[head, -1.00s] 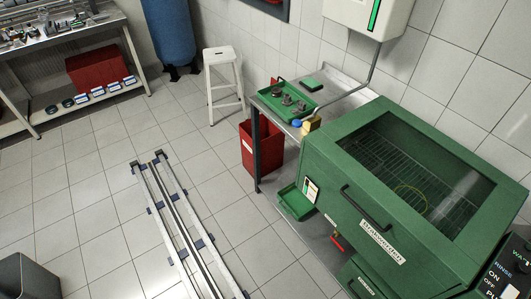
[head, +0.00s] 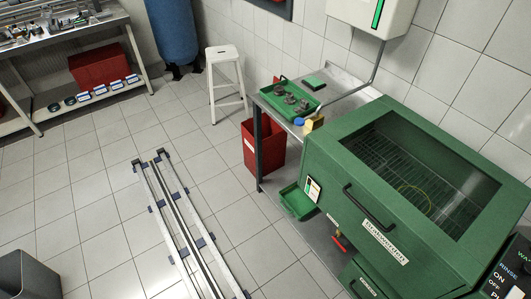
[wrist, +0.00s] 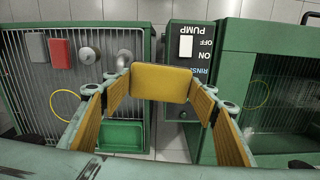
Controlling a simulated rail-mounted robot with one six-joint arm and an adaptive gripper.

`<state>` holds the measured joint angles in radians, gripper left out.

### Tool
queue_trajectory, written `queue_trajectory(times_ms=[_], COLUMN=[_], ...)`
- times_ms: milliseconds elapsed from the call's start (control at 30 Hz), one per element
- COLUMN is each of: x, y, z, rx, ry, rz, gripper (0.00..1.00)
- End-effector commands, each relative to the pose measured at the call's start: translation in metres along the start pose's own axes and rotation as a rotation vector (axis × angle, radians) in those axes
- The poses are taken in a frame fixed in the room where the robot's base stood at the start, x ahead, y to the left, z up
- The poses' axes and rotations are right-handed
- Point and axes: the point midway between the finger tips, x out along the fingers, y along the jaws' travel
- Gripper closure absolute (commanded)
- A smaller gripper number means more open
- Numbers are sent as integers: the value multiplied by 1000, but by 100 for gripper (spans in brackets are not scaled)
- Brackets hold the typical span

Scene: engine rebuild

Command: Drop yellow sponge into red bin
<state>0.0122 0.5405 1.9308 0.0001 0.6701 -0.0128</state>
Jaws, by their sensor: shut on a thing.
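The yellow sponge (wrist: 160,82) is held between the fingertips of my gripper (wrist: 160,84) in the wrist view. The gripper is shut on it, and its broad yellow face is towards the camera. My arm and gripper do not show in the head view. The red bin (head: 264,150) stands upright on the floor in the head view, beside the front leg of the metal table. I cannot make out the bin in the wrist view. A small yellow block (head: 315,122) lies on the table; I cannot tell what it is.
The green washer (head: 400,180) stands right of the bin, with a small green tray (head: 297,202) low at its front. A green tray of metal parts (head: 290,99) lies on the table. A white stool (head: 226,55) stands behind the bin. Floor rails (head: 180,225) run left of the bin.

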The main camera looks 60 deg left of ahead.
Motion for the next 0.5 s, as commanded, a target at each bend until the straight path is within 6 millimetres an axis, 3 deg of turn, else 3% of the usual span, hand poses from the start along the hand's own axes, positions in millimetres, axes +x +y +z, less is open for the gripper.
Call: queue_trajectory(times_ms=[500], x=[58], y=[37], z=[0], rx=[2], ry=[0], rz=[0], gripper=[55])
